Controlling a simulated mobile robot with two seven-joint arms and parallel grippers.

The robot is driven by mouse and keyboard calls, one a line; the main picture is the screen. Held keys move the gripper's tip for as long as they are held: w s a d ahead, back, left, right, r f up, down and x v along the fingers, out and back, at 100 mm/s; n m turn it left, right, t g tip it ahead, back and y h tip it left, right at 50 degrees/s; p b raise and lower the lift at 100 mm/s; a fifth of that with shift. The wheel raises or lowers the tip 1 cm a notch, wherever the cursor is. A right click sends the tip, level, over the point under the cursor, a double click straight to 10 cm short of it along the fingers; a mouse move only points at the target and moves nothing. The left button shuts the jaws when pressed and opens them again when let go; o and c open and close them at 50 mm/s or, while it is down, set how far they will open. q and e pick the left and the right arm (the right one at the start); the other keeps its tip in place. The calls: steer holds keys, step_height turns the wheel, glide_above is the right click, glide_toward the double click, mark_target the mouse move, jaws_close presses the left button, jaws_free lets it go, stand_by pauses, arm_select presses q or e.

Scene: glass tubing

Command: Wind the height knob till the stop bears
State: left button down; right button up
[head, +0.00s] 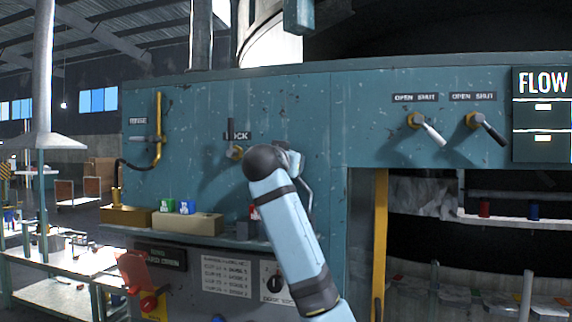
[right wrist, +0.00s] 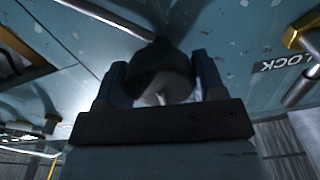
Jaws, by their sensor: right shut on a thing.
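A dark round knob (right wrist: 158,70), by its place the height knob, sits between the two fingers of my right gripper (right wrist: 160,86) in the right wrist view. The fingers are shut on its sides. In the head view my right arm reaches up to the teal panel (head: 340,100), and the gripper (head: 290,154) is mostly hidden behind its own dark joint. The knob is hidden there. A pale bent rod (head: 309,188) shows beside the gripper; a thin rod (right wrist: 104,17) also runs toward the knob in the wrist view. I cannot make out a stop. My left gripper is out of view.
Two OPEN SHUT levers (head: 432,132) (head: 488,127) are on the right, beside a FLOW board (head: 542,110). A ledge with small boxes (head: 187,222) is below.

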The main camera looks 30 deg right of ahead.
steer(key=shift+f+b, duration=0.15)
steer(key=shift+b, duration=0.15)
steer(key=shift+a+m+b, duration=0.1)
steer(key=shift+m+b, duration=0.7)
steer(key=shift+m, duration=0.1)
steer(key=shift+m+b, duration=0.6)
steer(key=shift+m, duration=0.1)
steer(key=shift+m+b, duration=0.5)
steer(key=shift+m, duration=0.3)
steer(key=shift+m+b, duration=0.3)
steer(key=shift+m, duration=0.8)
steer(key=o, duration=0.9)
